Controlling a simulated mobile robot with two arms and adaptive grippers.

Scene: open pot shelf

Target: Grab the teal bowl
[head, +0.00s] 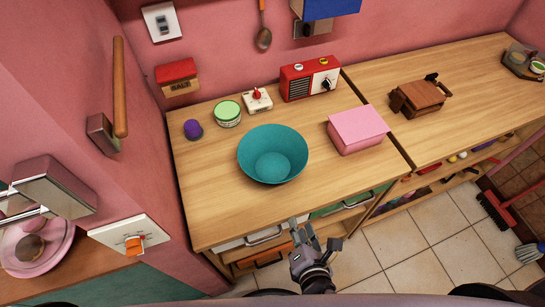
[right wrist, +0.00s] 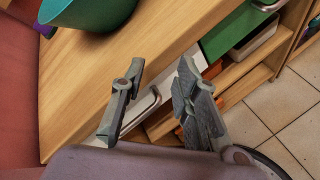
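The teal bowl (head: 272,153) stands upright and looks empty on the wooden counter (head: 215,205), left of the pink box. Its lower part also shows at the top left of the right wrist view (right wrist: 90,12). My right gripper (head: 305,232) is in front of the counter's front edge, by the drawers, apart from the bowl. In the right wrist view (right wrist: 158,85) its two fingers are spread with nothing between them.
A pink box (head: 357,130) stands right of the bowl. Behind it are a purple-topped jar (head: 193,129), a green-lidded tin (head: 228,113), a small timer (head: 257,99) and a red radio (head: 309,78). The counter in front of the bowl is clear. Drawer handles (head: 265,236) stick out below the edge.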

